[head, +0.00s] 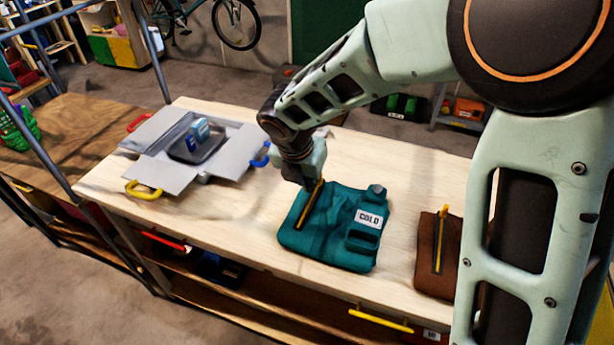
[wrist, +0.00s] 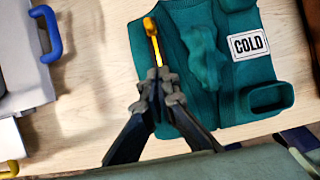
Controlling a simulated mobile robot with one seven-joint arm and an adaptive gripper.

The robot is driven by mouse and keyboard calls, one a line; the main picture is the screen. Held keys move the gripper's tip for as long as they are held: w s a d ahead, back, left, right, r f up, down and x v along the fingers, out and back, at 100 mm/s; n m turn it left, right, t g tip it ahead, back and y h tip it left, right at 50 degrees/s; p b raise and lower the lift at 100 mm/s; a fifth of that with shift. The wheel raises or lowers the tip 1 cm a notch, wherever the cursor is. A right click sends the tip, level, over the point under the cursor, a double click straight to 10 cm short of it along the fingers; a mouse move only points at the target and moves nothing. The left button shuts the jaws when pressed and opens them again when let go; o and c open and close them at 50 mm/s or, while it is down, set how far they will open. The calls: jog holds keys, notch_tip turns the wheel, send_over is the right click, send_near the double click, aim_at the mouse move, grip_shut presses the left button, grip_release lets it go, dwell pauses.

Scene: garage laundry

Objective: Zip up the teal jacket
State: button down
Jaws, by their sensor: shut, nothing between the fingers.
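The teal jacket (head: 338,238) lies flat on the pale wooden table, with a white COLD label (head: 369,219) on its right part. A dark zip strip with yellow edging (head: 308,207) runs along its left part. In the wrist view the jacket (wrist: 228,60) fills the upper right, and the yellow zip piece (wrist: 152,35) shows just beyond my fingertips. My gripper (wrist: 160,82) is shut and empty over the jacket's left part, at the far end of the strip in the head view. The fingers hide part of the zip; I cannot tell whether they touch it.
A brown folded garment (head: 436,255) with a similar strip lies to the right. An open grey box (head: 150,140) with blue-labelled items stands at the left. Bare table (head: 230,215) lies between box and jacket. A metal frame post (head: 45,150) stands left of the table.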

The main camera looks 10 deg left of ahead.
aim_at(319, 183)
jog(key=x, duration=0.4)
jog(key=shift+s, duration=0.1)
jog(key=w, duration=0.2)
jog(key=shift+w+d+r, duration=0.15)
jog(key=shift+w+r, duration=0.15)
jog(key=shift+w, duration=0.05)
jog(key=shift+w+d, duration=0.15)
jog(key=shift+w, duration=0.45)
jog(key=shift+p, duration=0.35)
jog(key=shift+w+d+r+p, duration=0.1)
jog(key=shift+w+r+p, duration=0.05)
jog(key=shift+w+p, duration=0.5)
jog(key=shift+w, duration=0.45)
jog(key=shift+s, duration=0.1)
